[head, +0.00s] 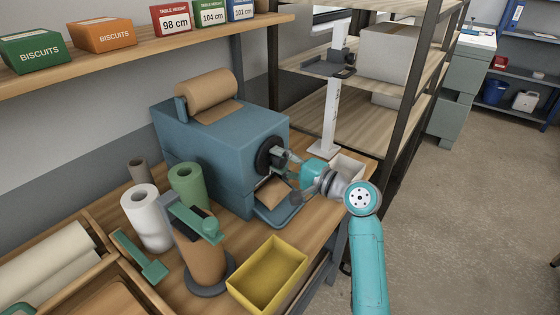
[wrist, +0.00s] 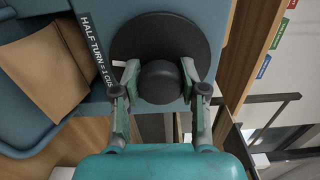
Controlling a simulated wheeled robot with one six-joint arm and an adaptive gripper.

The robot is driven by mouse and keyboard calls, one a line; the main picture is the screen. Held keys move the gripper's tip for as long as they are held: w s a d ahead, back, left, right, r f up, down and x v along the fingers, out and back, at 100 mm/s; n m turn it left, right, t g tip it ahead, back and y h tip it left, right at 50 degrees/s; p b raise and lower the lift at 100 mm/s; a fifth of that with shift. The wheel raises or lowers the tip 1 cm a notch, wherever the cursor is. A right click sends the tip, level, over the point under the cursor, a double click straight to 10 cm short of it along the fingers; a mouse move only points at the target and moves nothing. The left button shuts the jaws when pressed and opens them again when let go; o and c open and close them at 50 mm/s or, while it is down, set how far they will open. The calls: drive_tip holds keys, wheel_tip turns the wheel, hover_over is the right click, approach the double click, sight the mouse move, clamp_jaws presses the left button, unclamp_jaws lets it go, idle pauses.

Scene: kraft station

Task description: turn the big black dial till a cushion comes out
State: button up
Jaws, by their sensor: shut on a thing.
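The big black dial (head: 266,157) is on the front of the blue machine (head: 215,135), whose top carries a brown paper roll. My gripper (head: 287,162) is at the dial. In the wrist view, my gripper's fingers (wrist: 161,92) are shut on the round black knob (wrist: 160,80) of the dial, one on each side. A white mark shows on the dial's rim at the left. A brown paper cushion (head: 272,192) is at the machine's lower opening, over the blue tray. It also shows in the wrist view (wrist: 45,72); whether it is fully out I cannot tell.
A label (wrist: 95,50) beside the dial reads "HALF TURN = 1 CUS", the rest hidden. Shelving (head: 400,110) rises at the right.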

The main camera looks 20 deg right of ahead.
drive_tip(key=shift+m, duration=0.6)
drive_tip(key=o, duration=1.2)
drive_tip(key=shift+c, duration=0.2)
drive_tip(key=v, duration=1.2)
